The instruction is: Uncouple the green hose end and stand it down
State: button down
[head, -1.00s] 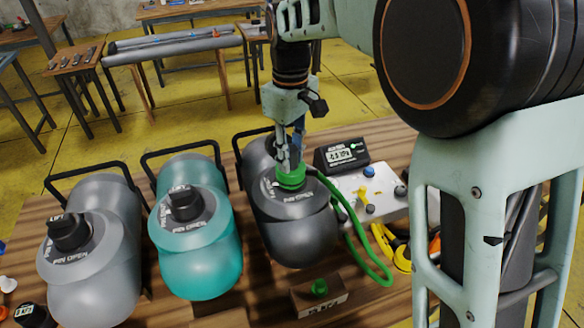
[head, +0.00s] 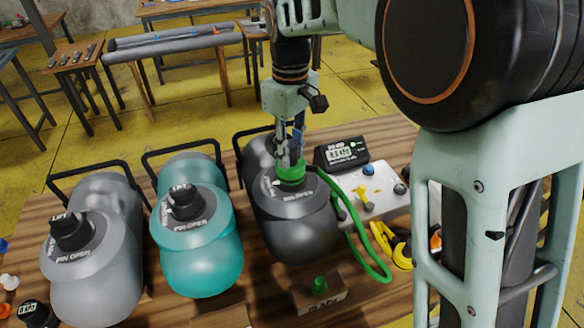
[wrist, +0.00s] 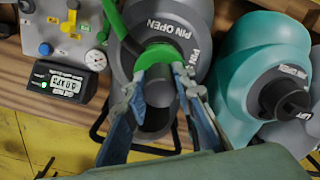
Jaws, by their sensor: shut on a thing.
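The green hose end (head: 291,174) sits on the valve of the dark grey boat tube (head: 297,235), with the green hose (head: 352,245) curving down to its right. My gripper (head: 290,160) is over that valve from above, its fingers shut on the green hose end. In the wrist view the fingertips (wrist: 165,80) press on both sides of the green hose end (wrist: 158,58). Whether it is still locked in the valve cannot be told. A small block with a green peg (head: 319,287) stands at the table's front edge, in front of the dark tube.
A teal tube (head: 195,245) and a light grey tube (head: 95,260) with black valves stand to the left. A white panel with coloured knobs (head: 352,195), a gauge display (head: 341,152) and yellow hose (head: 392,245) lie right. My arm hides the far right.

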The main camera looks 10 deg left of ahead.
jog(key=shift+r+p, duration=1.8)
jog(key=shift+r, duration=0.45)
jog(key=shift+f, duration=0.15)
